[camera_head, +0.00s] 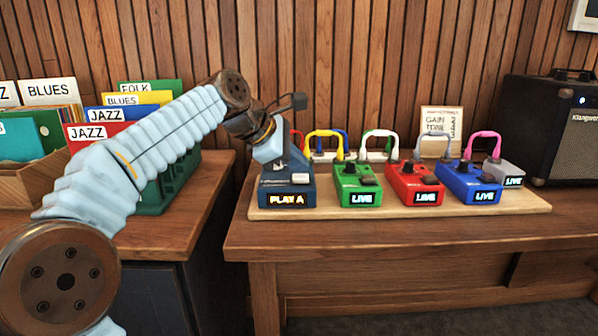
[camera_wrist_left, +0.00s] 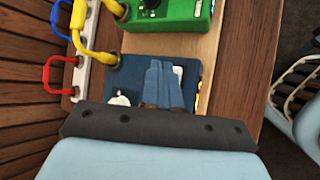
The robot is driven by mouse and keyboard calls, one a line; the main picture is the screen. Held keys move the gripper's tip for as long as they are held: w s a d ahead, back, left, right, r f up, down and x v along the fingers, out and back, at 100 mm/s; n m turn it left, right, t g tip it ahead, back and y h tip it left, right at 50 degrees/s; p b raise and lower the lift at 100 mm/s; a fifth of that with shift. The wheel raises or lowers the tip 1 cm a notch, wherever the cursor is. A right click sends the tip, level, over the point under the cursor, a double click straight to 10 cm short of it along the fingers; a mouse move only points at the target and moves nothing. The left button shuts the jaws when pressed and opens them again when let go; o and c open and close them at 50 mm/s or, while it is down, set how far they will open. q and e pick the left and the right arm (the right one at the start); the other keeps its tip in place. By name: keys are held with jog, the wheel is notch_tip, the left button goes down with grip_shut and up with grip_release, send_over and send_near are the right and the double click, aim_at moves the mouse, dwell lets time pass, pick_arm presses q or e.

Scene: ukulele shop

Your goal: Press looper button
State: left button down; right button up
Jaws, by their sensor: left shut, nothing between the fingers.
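The looper looks to be the dark blue pedal (camera_head: 287,190) at the left end of the board, with a lit "PLAY A" display on its front. A white button (camera_head: 300,179) sits on its top, near the front right. My left gripper (camera_head: 283,163) is shut and empty, pointing down over the pedal's rear half. In the left wrist view the shut fingers (camera_wrist_left: 163,72) are over the dark blue pedal (camera_wrist_left: 128,72), beside the white button (camera_wrist_left: 179,72). I cannot tell whether the fingertips touch the pedal. My right gripper is not in view.
A green pedal (camera_head: 357,185), a red pedal (camera_head: 415,186), a blue pedal (camera_head: 468,184) and a grey pedal stand to the right on the wooden board (camera_head: 400,212), with coloured cables behind. An amplifier (camera_head: 553,130) stands at right. Record crates stand at left.

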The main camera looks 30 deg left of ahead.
aim_at(297, 177)
pick_arm(q)
jog(key=shift+r, duration=0.25)
jog(key=shift+r, duration=0.1)
notch_tip(297, 177, up, 4)
jog(key=p, duration=0.4)
jog(key=shift+p, duration=0.4)
jog(key=shift+r, duration=0.9)
